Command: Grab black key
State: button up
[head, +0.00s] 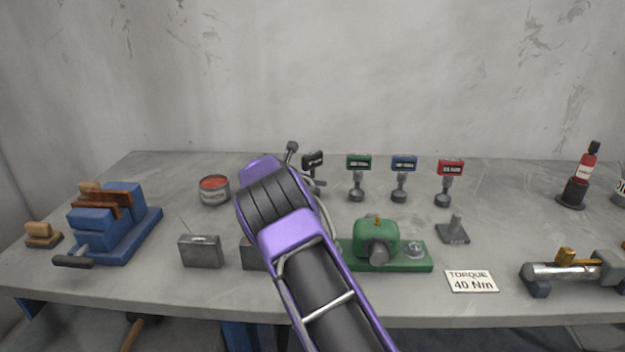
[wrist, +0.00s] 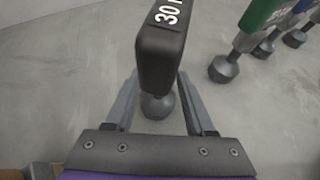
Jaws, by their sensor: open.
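The black key (head: 313,159) stands upright at the back of the bench, partly hidden behind my arm in the head view. In the wrist view the black key (wrist: 161,45) is close up, with a black head marked "30" and a grey knob-like foot on the bench. My gripper (wrist: 157,78) is open, one finger on each side of the key. I cannot tell whether either finger touches it. In the head view my purple arm hides most of the gripper.
The green key (head: 359,163), blue key (head: 403,163) and red key (head: 451,168) stand in a row to the right. A green device (head: 376,238), a grey box (head: 200,251), a blue vise (head: 105,222) and a torque sign (head: 471,281) sit around the bench.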

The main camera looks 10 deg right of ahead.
grip_shut()
jog(key=shift+r, duration=0.1)
dwell(1.3)
